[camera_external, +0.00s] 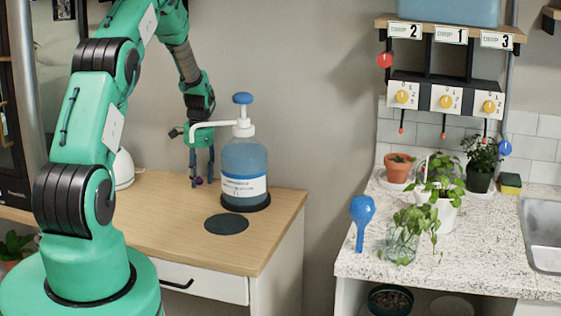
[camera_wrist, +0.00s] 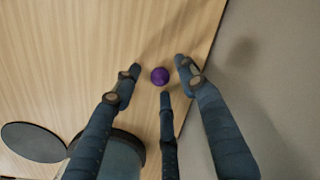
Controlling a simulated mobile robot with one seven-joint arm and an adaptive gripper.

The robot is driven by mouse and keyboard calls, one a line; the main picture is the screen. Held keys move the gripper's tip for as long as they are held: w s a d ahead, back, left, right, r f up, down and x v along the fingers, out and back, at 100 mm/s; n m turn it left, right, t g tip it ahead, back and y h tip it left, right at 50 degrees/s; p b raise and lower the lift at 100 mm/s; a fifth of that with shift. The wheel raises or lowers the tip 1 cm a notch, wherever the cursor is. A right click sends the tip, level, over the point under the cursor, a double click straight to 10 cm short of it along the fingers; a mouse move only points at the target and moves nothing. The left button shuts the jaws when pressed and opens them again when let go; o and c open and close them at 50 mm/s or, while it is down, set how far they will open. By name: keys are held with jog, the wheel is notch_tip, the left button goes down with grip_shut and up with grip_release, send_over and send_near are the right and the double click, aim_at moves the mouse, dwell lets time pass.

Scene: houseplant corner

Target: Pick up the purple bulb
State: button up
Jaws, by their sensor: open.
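The purple bulb (camera_wrist: 160,76) is a small round ball on the wooden table in the wrist view. In the external view it shows as a small purple spot (camera_external: 198,181) low between my fingers. My gripper (camera_wrist: 160,80) is open, with its three dark fingers spread around the bulb. Two fingertips lie to its left and right, and one lies just below it in the picture. In the external view my gripper (camera_external: 201,180) points down close above the tabletop, left of the blue pump bottle. I cannot tell whether any finger touches the bulb.
The blue pump bottle (camera_external: 244,165) stands close right of my gripper, its white spout reaching over toward the fingers. A dark round mat (camera_external: 227,224) lies in front on the wooden table (camera_external: 160,225). A wall is close behind.

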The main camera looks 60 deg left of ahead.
aim_at(198, 182)
jog(key=c, duration=0.8)
jog(key=shift+r, duration=0.1)
jog(key=shift+c, duration=0.2)
jog(key=shift+s+d+r+p, duration=0.1)
jog(key=shift+r+p, duration=0.2)
jog(key=shift+r, duration=0.05)
notch_tip(198, 182, up, 11)
jog(key=p, duration=0.2)
jog(key=s+d+p, duration=0.2)
jog(key=s+d, duration=1.2)
jog(key=shift+f+p, duration=0.2)
jog(key=shift+p, duration=0.15)
